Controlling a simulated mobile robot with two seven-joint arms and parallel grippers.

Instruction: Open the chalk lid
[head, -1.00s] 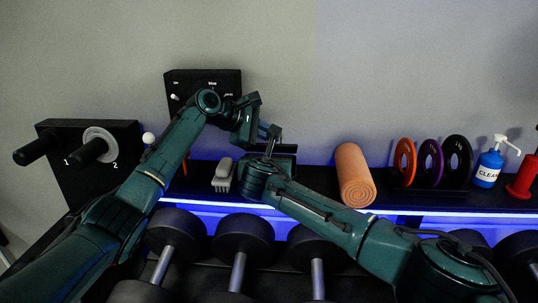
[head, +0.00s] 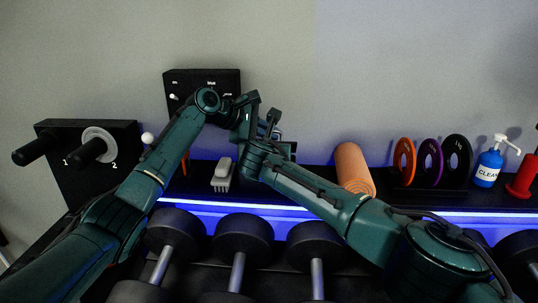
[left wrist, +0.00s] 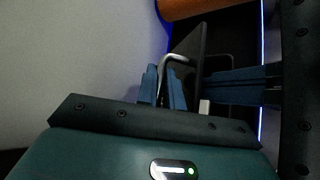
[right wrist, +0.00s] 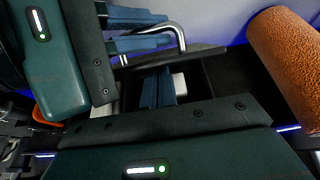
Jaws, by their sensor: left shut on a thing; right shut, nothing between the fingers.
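The black chalk box (head: 287,148) stands on the shelf, mostly hidden behind my grippers in the head view. Its dark lid (left wrist: 190,45) is tilted up, with a bent metal handle (left wrist: 180,62); the lid edge also shows in the right wrist view (right wrist: 200,56). My left gripper (left wrist: 164,85) is shut on the handle. Under the lid is a dark opening with a white block (right wrist: 180,85). My right gripper (right wrist: 161,88) is shut and empty, its fingers by the opening beside the white block. I cannot tell whether they touch the lid.
A grey brush (head: 223,175) lies left of the box. Dumbbells (head: 242,240) fill the rack below. A black panel (head: 200,85) is on the wall behind.

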